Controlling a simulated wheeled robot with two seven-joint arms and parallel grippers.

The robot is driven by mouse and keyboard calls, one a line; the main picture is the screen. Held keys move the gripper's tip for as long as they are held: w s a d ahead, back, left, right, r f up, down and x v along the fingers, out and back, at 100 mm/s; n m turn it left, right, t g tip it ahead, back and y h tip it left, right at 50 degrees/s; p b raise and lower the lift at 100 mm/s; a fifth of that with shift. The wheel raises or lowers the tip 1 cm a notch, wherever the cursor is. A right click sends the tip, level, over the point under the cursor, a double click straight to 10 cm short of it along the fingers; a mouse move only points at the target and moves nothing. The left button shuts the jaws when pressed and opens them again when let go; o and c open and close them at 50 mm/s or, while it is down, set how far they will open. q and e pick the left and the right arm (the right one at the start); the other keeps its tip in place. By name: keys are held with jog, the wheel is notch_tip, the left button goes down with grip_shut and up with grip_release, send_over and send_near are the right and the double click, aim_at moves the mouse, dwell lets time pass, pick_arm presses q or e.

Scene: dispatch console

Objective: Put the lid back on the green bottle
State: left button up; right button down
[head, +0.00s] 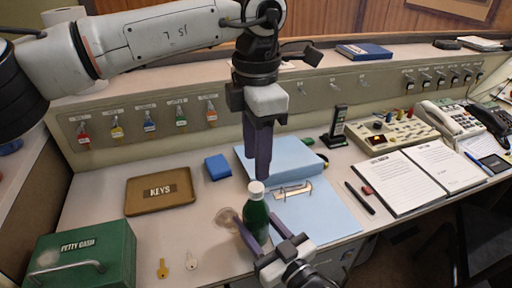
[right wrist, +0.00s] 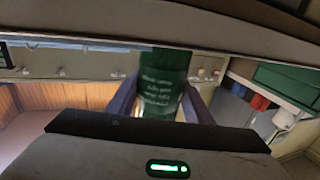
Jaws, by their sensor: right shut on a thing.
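The green bottle (head: 257,222) stands upright near the front of the desk. A white lid (head: 256,188) shows at the top of its neck; whether it is seated cannot be told. My right gripper (head: 262,240) comes from the bottom and is shut around the bottle's body. In the right wrist view the bottle (right wrist: 163,85) shows between its fingers, with pale lettering. My left gripper (head: 258,176) points straight down just above the white lid. Its fingers look close together, and any gap between them is hard to see.
A blue clipboard (head: 325,212) lies to the right and behind. A brown key tray (head: 160,191), a green cash box (head: 85,254) and loose keys (head: 163,268) are at left. A pen (head: 360,198) lies at right.

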aim_at(256, 186)
pick_arm(q)
jog(key=n, duration=0.6)
jog(key=shift+r+n, duration=0.3)
jog(key=shift+n, duration=0.1)
jog(key=n, duration=0.6)
jog(key=shift+r, duration=0.2)
jog(key=shift+f, duration=4)
jog(key=shift+c, duration=0.5)
